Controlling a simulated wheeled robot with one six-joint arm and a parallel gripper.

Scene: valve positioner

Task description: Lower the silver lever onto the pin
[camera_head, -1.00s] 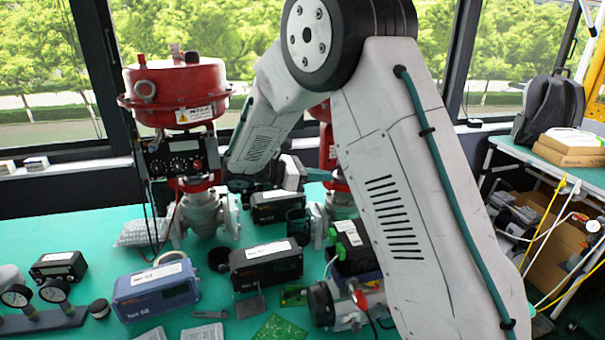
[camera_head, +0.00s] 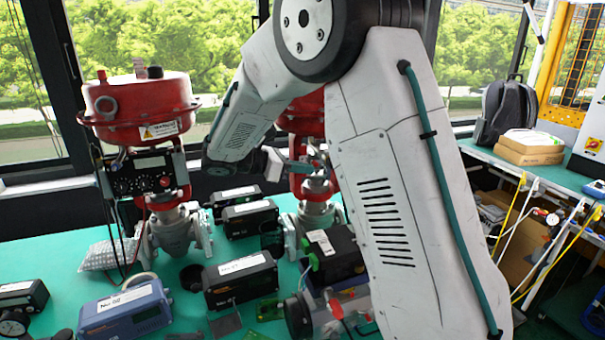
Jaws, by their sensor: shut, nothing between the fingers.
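My gripper (camera_head: 306,167) is small in the picture, at the end of my white arm, beside the stem of the rear red valve (camera_head: 303,122). Its teal fingers look shut, with nothing seen between them. The fingertips are close to the metal top of the valve body (camera_head: 317,188); I cannot tell whether they touch it. The silver lever and the pin cannot be made out; they are too small or hidden by my arm. A second red valve (camera_head: 140,105) with a black positioner (camera_head: 148,178) on its front stands at the left.
The teal bench (camera_head: 60,262) holds a blue box (camera_head: 126,312), a black labelled box (camera_head: 240,280) and more black boxes between the valves. A motor-like device (camera_head: 325,312) lies at the front. A side shelf with a backpack (camera_head: 507,112) is at the right.

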